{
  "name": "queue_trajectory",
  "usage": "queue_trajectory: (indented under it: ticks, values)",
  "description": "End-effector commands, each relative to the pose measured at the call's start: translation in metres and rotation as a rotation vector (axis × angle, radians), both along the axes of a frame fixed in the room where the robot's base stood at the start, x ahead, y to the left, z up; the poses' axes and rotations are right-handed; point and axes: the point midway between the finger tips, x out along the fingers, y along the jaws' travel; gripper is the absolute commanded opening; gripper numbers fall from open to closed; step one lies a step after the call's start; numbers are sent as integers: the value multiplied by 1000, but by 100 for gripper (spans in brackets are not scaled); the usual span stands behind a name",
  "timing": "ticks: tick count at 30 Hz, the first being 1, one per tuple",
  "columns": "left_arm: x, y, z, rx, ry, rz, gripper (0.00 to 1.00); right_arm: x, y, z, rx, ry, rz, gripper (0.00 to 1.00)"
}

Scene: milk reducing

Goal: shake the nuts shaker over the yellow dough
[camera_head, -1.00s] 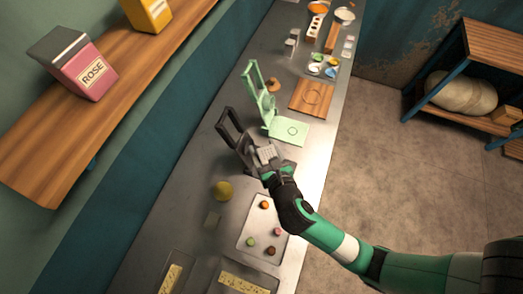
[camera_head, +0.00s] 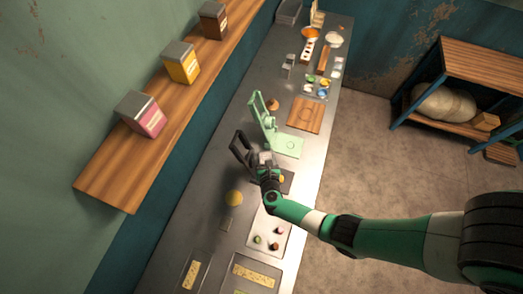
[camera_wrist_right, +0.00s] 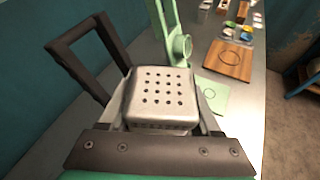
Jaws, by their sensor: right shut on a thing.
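My right gripper (camera_head: 264,162) is shut on a metal shaker with a perforated lid (camera_wrist_right: 160,92); the shaker also shows in the head view (camera_head: 265,157). It is held above the counter by a dark press, whose raised handle (camera_head: 239,147) is left of it. The handle also shows in the wrist view (camera_wrist_right: 88,55). A small yellow piece, possibly the yellow dough (camera_head: 282,179), shows on the dark press base (camera_head: 288,185), partly hidden by my gripper. My left gripper is not in view.
A green press (camera_head: 288,146) stands just beyond, then a wooden board (camera_head: 305,115) and small coloured bowls. A white tray (camera_head: 262,222) with coloured balls lies nearer. A wall shelf (camera_head: 110,185) with tins runs along the left.

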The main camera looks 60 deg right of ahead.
Motion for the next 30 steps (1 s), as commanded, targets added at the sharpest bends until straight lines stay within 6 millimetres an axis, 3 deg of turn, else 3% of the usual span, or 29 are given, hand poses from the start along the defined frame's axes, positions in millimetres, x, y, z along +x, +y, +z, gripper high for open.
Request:
queue_trajectory:
  ticks: [4, 12, 30]
  values:
    - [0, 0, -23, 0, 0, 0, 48, -12, -10, -22, 188, -189, -7, 0]
    - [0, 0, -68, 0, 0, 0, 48, -21, -20, -41, 468, -478, -4, 0]
    - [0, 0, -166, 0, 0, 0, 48, -29, -28, -75, 852, -865, 0, 0]
